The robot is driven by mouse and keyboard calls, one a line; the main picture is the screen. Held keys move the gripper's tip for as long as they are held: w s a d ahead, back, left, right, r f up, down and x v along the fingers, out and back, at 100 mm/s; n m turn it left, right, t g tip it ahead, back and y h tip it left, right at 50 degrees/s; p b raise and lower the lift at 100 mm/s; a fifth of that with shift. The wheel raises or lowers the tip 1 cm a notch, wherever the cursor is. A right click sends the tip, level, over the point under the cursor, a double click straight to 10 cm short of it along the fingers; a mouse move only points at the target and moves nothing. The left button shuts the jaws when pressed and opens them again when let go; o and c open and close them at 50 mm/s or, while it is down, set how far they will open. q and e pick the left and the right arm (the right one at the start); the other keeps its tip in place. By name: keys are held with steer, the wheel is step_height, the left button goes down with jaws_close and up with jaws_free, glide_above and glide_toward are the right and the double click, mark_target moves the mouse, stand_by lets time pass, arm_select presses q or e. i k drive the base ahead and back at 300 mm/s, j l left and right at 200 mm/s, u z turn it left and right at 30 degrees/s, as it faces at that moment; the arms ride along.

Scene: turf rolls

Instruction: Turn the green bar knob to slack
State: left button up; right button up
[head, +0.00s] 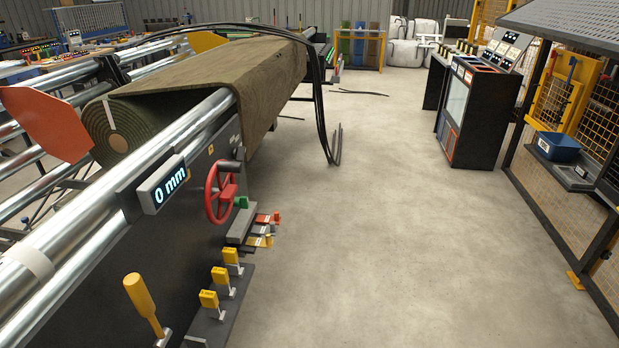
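A small green knob (241,202) sticks out from the side of the dark machine panel (140,255), just right of the red handwheel (219,192). It is small in this view, and I cannot read its setting or any marking around it. The handwheel partly overlaps the panel behind the knob. Neither of my grippers shows in the head view.
A display (162,185) on the machine reads 0 mm. Below the knob are small coloured levers (262,240), yellow switches (220,282) and a yellow-handled lever (143,305). Dark strips (320,100) hang by the roll. The concrete floor (390,210) to the right is clear.

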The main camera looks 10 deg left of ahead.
mark_target(242, 201)
steer(key=i+l, duration=0.2)
steer(key=i, duration=0.7)
steer(key=i+l+z, duration=0.1)
steer(key=i, duration=0.8)
steer(key=i+l+u, duration=0.1)
steer(key=i+u, duration=0.2)
steer(key=u, duration=0.2)
steer(key=i+l+u, duration=0.2)
steer(key=u, duration=0.25)
steer(key=i+l+u, duration=0.35)
steer(key=u, duration=0.15)
steer(key=i+l+u, duration=0.15)
steer(key=l+u, duration=0.35)
steer(key=j, duration=0.15)
